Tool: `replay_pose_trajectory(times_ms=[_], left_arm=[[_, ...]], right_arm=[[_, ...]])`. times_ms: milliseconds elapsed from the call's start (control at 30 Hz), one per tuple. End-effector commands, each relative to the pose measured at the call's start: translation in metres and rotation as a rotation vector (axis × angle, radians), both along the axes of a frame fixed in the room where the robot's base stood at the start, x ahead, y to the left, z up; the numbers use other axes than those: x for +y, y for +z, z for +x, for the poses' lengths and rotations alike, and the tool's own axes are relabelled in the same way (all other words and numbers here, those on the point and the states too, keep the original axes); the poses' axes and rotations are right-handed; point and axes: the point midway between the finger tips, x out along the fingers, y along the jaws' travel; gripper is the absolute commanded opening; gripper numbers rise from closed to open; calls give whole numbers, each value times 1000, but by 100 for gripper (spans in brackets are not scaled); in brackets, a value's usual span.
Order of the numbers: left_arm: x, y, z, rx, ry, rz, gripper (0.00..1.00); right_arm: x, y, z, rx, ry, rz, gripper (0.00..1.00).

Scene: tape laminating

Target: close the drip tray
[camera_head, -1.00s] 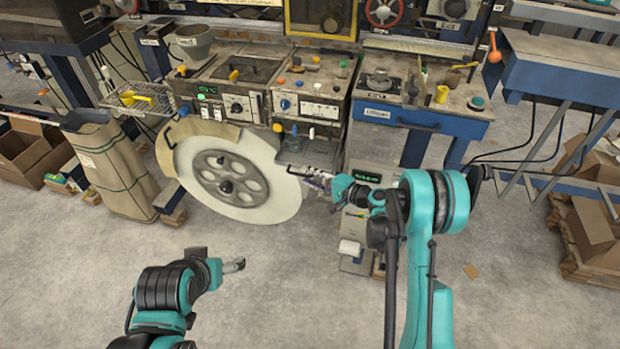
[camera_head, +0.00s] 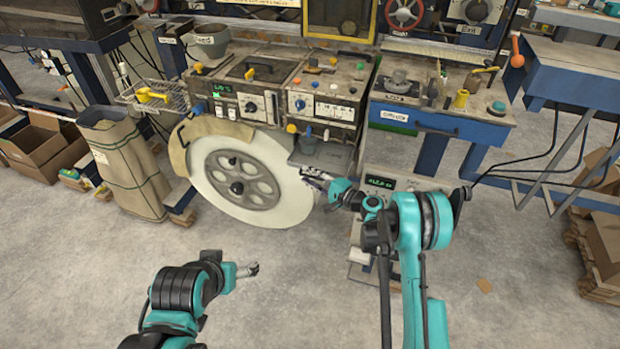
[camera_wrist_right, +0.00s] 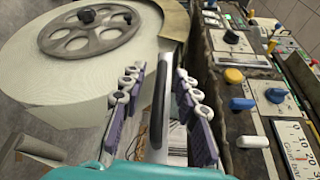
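The drip tray (camera_head: 326,153) is a flat grey tray that sticks out below the control panel, to the right of the big white roll. My right gripper (camera_head: 314,178) is at its front left corner in the head view. In the right wrist view my right gripper (camera_wrist_right: 163,88) is open, its purple-padded fingers spread apart. A dark, curved handle-like bar (camera_wrist_right: 158,105) with a grey edge lies between the fingers. I cannot tell whether either finger touches it. My left gripper (camera_head: 249,269) is low over bare floor, away from the tray; its fingers are too small to read.
The large white roll (camera_head: 215,177) on its grey hub stands close to the left of my right gripper. Coloured knobs and switches line the panel (camera_head: 322,108) above the tray. A blue-fronted bench (camera_head: 440,122) stands to the right. The floor in front is mostly clear.

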Motion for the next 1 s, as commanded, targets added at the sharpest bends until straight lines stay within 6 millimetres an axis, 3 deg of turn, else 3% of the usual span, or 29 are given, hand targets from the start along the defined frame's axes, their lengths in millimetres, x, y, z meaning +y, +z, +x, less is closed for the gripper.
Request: replay_pose_trajectory(times_ms=[167,267,300,500,800,1000], left_arm=[[0,0,0,0,0,0,79],[0,0,0,0,0,0,79],[0,0,0,0,0,0,79],[0,0,0,0,0,0,79],[0,0,0,0,0,0,79],[0,0,0,0,0,0,79]], right_arm=[[0,0,0,0,0,0,28],[0,0,0,0,0,0,2],[0,0,0,0,0,0,0],[-1,0,1,1,0,-1,0],[-12,0,39,1,0,-1,0],[-14,1,41,0,-3,0,0]])
